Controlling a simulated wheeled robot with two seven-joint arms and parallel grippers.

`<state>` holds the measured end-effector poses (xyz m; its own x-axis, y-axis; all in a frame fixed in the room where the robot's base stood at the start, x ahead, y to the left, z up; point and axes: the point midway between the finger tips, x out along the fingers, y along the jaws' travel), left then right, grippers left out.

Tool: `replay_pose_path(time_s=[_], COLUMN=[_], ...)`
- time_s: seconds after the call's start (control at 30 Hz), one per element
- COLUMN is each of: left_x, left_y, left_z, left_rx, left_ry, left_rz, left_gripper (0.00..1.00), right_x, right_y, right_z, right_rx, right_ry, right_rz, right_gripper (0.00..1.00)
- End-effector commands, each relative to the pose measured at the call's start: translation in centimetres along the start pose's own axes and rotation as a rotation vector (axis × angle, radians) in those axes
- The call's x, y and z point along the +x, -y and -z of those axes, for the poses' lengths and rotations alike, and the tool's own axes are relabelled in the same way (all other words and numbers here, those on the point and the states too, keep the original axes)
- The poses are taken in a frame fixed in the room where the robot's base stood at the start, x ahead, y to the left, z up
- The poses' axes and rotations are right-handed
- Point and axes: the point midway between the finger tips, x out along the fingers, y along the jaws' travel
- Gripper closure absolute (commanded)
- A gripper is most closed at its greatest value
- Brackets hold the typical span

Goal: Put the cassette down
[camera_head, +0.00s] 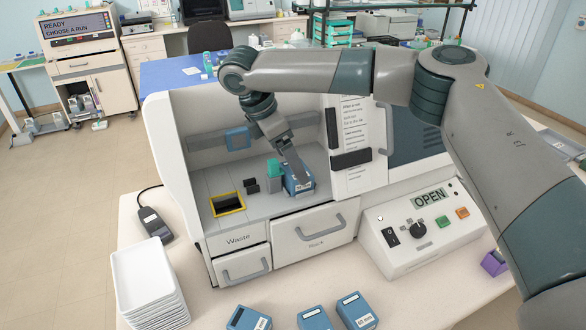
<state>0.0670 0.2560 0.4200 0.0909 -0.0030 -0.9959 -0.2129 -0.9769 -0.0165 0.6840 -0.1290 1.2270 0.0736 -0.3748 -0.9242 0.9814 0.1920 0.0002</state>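A blue cassette (304,186) with a white label is inside the open cabinet, on or just above the grey deck; I cannot tell whether it touches. My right arm reaches in from the right, and my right gripper (297,172) points down at the cassette's top. Its fingers overlap the cassette and look narrow from this side. I cannot make out the finger gap or whether they grip it. My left gripper is not in view.
A teal-topped block (274,168) stands just left of the cassette, with small black blocks (251,187) and a yellow-rimmed waste opening (228,204) farther left. The cabinet's panel (356,150) is to the right. Several blue boxes (356,311) and stacked white trays (146,277) stand in front.

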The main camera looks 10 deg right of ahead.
Motion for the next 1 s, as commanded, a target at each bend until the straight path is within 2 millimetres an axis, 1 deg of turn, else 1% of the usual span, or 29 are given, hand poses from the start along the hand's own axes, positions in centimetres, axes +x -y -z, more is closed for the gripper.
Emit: replay_pose_path(time_s=[0.03, 0.3, 0.5, 0.7, 1.0], left_x=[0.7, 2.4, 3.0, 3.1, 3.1], left_y=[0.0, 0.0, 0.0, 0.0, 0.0], left_z=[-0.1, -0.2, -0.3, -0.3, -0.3], left_rx=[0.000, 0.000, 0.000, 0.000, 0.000], left_ry=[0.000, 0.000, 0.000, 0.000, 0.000], left_rz=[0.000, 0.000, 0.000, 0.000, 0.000], left_gripper=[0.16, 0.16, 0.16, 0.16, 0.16], right_x=[-0.6, -5.5, -8.1, -9.1, -9.1], right_y=[-0.1, -0.1, -0.1, 0.0, 0.0], right_z=[0.2, 0.2, 0.1, 0.0, 0.0], right_rx=[0.001, 0.000, 0.001, 0.000, 0.000], right_ry=[-0.001, 0.000, 0.000, 0.000, 0.000], right_rz=[-0.003, -0.003, -0.002, 0.001, 0.001], right_gripper=[0.16, 0.16, 0.16, 0.16, 0.16])
